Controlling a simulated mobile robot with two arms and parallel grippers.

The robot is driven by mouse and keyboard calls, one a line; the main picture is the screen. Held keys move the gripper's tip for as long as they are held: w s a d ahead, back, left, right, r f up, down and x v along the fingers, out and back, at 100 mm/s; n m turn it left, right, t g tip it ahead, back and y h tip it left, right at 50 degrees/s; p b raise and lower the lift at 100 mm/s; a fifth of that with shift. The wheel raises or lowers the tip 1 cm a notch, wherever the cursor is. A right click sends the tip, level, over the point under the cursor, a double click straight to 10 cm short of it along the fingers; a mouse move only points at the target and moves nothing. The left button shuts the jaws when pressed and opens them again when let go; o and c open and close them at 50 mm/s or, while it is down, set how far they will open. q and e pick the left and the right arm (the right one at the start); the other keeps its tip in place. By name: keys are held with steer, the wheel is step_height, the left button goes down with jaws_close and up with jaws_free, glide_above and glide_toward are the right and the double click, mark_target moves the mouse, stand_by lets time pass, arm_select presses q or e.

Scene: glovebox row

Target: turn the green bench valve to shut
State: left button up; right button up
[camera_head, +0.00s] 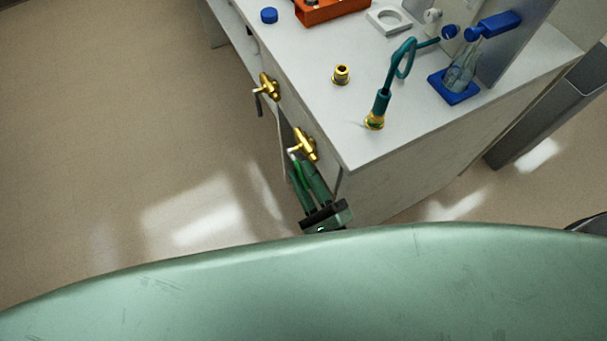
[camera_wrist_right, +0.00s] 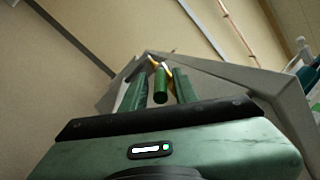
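The green bench valve is a brass valve body (camera_head: 305,146) on the front face of the bench near its corner, with a green lever (camera_head: 297,168). My right gripper (camera_head: 301,169) is right at this lever, reaching up from below, and its fingers partly hide it. In the right wrist view, the green lever (camera_wrist_right: 160,88) points toward the camera between the two green fingers (camera_wrist_right: 158,84). A gap shows on each side of it, so the gripper looks open around the lever and not clamped. My left gripper is not in view.
A second brass valve (camera_head: 268,87) with a dark lever is farther along the bench face. On the bench top (camera_head: 330,110) are a brass fitting (camera_head: 341,75), a teal hose (camera_head: 382,100), a glass flask (camera_head: 461,75) on a blue base and an orange tray (camera_head: 330,10). The floor at left is clear.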

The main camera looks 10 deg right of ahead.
stand_by(0.3)
steer(key=b+v, duration=0.1)
steer(key=v, duration=0.6)
steer(key=shift+s+b, duration=0.3)
steer(key=shift+s, duration=0.05)
steer(key=shift+d+f, duration=0.1)
